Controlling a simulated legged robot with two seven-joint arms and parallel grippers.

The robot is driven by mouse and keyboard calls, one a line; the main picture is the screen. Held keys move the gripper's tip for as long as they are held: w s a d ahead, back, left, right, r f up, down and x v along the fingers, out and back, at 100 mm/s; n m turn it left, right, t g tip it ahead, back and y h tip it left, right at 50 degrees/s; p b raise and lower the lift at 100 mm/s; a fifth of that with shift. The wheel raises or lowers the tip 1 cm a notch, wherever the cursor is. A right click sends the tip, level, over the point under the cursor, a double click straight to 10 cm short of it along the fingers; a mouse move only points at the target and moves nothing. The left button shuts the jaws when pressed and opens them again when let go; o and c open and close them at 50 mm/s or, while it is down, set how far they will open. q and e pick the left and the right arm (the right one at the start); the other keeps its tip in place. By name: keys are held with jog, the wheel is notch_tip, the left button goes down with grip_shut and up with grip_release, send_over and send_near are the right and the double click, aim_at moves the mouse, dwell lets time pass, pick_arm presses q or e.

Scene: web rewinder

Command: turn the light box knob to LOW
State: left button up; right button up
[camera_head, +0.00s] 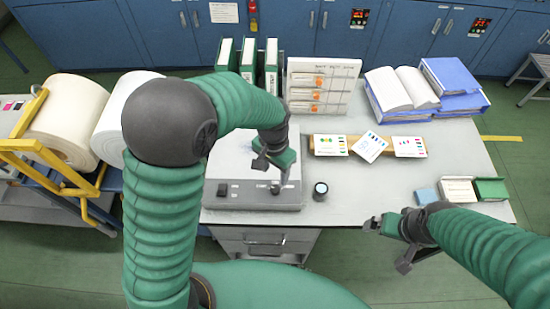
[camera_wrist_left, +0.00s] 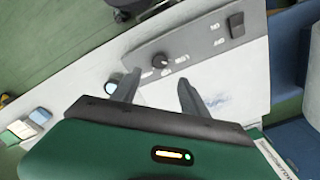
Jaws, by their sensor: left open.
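The light box (camera_head: 232,163) is a low pale box with a grey front panel, standing on the table. Its dark round knob (camera_head: 275,188) is on the right part of that panel and also shows in the left wrist view (camera_wrist_left: 160,60), between small white labels too blurred to read. My left gripper (camera_head: 273,173) is open above the panel, close to the knob. In the left wrist view its two fingers (camera_wrist_left: 158,83) are apart and empty, with the knob just beyond their tips; contact is not visible. My right gripper (camera_head: 388,244) is open and empty off the table's front edge.
A black rocker switch (camera_wrist_left: 237,26) is on the same panel. A small dark round jar (camera_head: 320,191) stands just right of the light box. Cards (camera_head: 369,146), binders (camera_head: 247,62) and an orange-tabbed rack (camera_head: 322,85) are farther back.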

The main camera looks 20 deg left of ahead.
pick_arm(q)
notch_tip(320, 180, up, 8)
dwell(0.5)
jog(key=s+a+f+n+t+b, duration=0.1)
jog(key=s+a+f+n, duration=0.3)
jog(key=s, duration=0.5)
notch_tip(320, 180, down, 3)
jog(key=a+t, duration=0.1)
jog(key=a, duration=0.1)
jog(key=shift+s+a+r+t+b, duration=0.2)
jog(key=shift+s+a+t+b, duration=0.1)
jog(key=shift+s+t+b, duration=0.1)
